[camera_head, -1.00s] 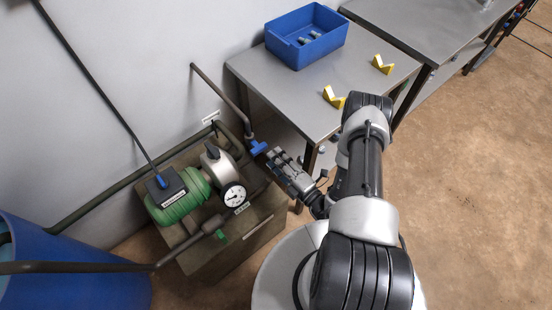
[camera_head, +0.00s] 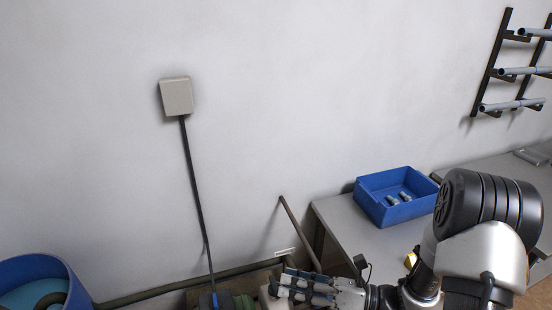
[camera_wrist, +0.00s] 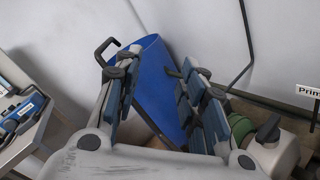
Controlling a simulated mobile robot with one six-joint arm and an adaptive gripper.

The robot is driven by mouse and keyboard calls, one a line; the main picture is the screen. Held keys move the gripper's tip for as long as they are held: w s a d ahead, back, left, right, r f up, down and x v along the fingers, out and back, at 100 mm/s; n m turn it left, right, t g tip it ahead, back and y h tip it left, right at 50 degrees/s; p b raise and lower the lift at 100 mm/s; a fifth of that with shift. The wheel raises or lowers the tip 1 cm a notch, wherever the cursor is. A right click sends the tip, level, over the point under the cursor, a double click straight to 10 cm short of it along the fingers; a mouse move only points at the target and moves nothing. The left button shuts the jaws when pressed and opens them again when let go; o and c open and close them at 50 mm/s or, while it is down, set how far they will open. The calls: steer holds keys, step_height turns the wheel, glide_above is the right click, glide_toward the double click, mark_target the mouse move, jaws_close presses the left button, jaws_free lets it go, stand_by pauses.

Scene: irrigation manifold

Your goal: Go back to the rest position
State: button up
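My gripper (camera_head: 284,284) is at the bottom centre of the head view, with its fingers pointing left, in front of the pump area. In the wrist view my gripper (camera_wrist: 152,75) has its two padded fingers spread apart, with nothing between the pads. Behind the gap stands the blue barrel (camera_wrist: 155,70). The pump unit is mostly cut off or hidden in the head view; its green body (camera_wrist: 268,128) shows behind the right finger in the wrist view.
The grey table (camera_head: 350,225) bears a blue bin (camera_head: 375,212) with small grey fittings (camera_head: 399,198). A blue barrel (camera_head: 40,270) stands bottom left. A wall box (camera_head: 176,96) and pipe rack (camera_head: 490,70) are on the wall.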

steer(key=s+a+r+n+g+h, duration=0.1)
steer(key=s+r+n+g+h, duration=0.3)
steer(key=s+n, duration=0.4)
steer(key=s+r+n+g+h, duration=0.3)
steer(key=s+n+h, duration=0.2)
steer(key=s+n, duration=0.3)
steer(key=s+d+r+n+t+h, duration=0.1)
steer(key=d+r+n+t+h, duration=0.5)
steer(key=d+n, duration=0.4)
steer(key=n+t+h, duration=0.1)
steer(key=n+h, duration=0.1)
steer(key=n, duration=0.1)
steer(key=shift+s+d+r, duration=0.2)
steer(key=shift+d+r, duration=0.1)
steer(key=shift+d, duration=0.1)
